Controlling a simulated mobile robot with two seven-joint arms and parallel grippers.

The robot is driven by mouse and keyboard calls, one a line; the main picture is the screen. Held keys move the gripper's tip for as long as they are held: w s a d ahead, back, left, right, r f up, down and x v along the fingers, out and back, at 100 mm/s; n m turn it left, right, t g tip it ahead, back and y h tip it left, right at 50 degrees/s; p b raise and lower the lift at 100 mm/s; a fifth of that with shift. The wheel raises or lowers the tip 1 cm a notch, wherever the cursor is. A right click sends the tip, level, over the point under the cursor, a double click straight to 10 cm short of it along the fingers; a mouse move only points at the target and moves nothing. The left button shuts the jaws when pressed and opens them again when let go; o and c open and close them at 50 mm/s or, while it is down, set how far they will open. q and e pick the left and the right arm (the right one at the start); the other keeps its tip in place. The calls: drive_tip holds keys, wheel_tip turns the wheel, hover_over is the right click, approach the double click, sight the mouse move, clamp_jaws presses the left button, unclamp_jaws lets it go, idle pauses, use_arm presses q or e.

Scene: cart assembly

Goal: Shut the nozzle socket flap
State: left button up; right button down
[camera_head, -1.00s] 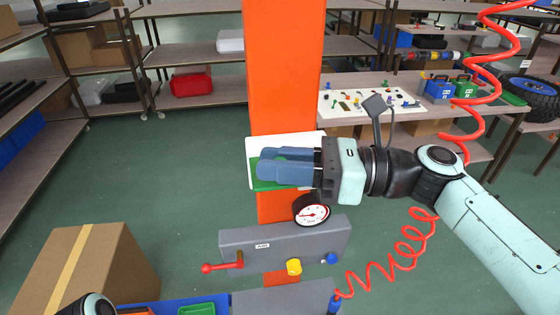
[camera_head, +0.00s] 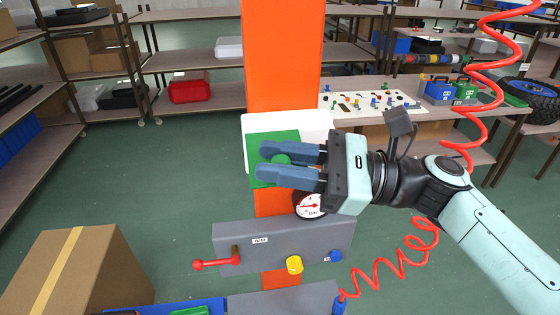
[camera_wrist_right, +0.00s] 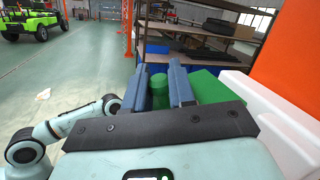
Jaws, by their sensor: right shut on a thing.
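The green flap (camera_head: 262,143) is a square panel in front of a white plate (camera_head: 317,122) on the orange column. It has a round green knob, which also shows in the right wrist view (camera_wrist_right: 159,88). My right gripper (camera_head: 260,162) comes in from the right, its two blue fingers closed on the knob from either side. The fingers and wrist cover part of the flap. In the right wrist view the flap (camera_wrist_right: 208,86) stands beside the fingers, near the white plate. I cannot tell how far it stands off the plate. My left gripper is not in view.
A dial gauge (camera_head: 309,206) sits just below my right gripper. Lower is a grey box (camera_head: 225,236) with a red lever (camera_head: 212,263) and a yellow knob (camera_head: 294,265). A red coiled hose (camera_head: 385,278) hangs at the right. A cardboard box (camera_head: 85,270) stands lower left.

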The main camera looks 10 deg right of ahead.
drive_tip(key=shift+a+f, duration=0.1)
drive_tip(key=shift+f, duration=0.35)
drive_tip(key=c, duration=1)
unclamp_jaws()
drive_tip(key=shift+s+r, duration=0.1)
drive_tip(key=shift+d, duration=0.2)
drive_tip(key=v, duration=1.3)
drive_tip(key=shift+b, duration=0.35)
drive_tip(key=shift+r, duration=0.1)
